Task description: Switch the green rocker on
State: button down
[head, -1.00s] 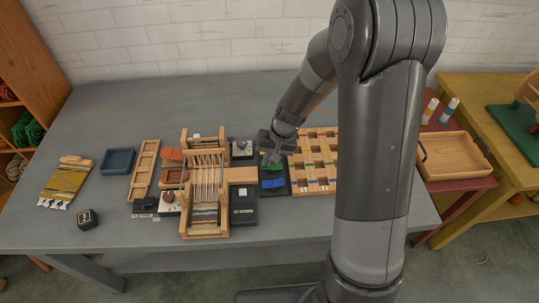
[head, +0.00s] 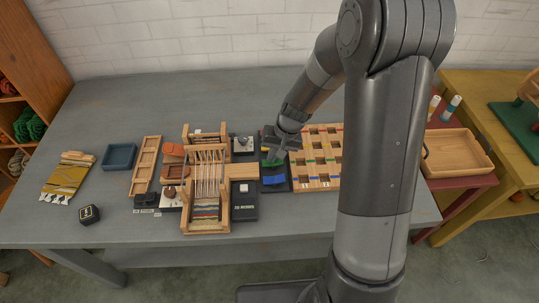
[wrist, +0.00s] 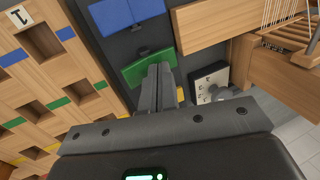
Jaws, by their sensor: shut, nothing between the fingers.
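The green rocker (head: 272,163) sits on a dark panel (head: 266,189), just behind the blue rocker (head: 273,180) in the head view. My gripper (head: 275,155) is over the panel at the green rocker. In the wrist view my shut fingers (wrist: 159,72) are empty, with their tips at the green rocker (wrist: 137,73) and covering part of it. I cannot tell if they touch it. The blue rocker (wrist: 119,12) lies beyond it. Which way the green rocker is tipped is not clear.
A wooden loom (head: 206,227) stands close left of the panel. A wooden compartment rack (head: 318,188) stands close on its right. Part of a yellow piece (wrist: 181,94) shows beside my fingers. The table's back area (head: 180,100) is clear.

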dwell(0.3)
notch_tip(320, 180, up, 14)
dwell(0.5)
jog(key=shift+d, duration=0.1)
dwell(0.3)
jog(key=s+d+r+t+h, duration=0.1)
jog(key=s+d+r+t, duration=0.1)
jog(key=s, duration=0.5)
jog(key=s+d+r+t+h, duration=0.1)
jog(key=s+d+r, duration=0.3)
jog(key=s+r, duration=0.3)
jog(key=s+d+r+t+h, duration=0.1)
jog(key=s+d+r+t, duration=0.1)
jog(key=s+d+r, duration=0.2)
jog(key=shift+s+r+t+h, duration=0.15)
jog(key=shift+s+t+h, duration=0.15)
jog(key=shift+s, duration=1.25)
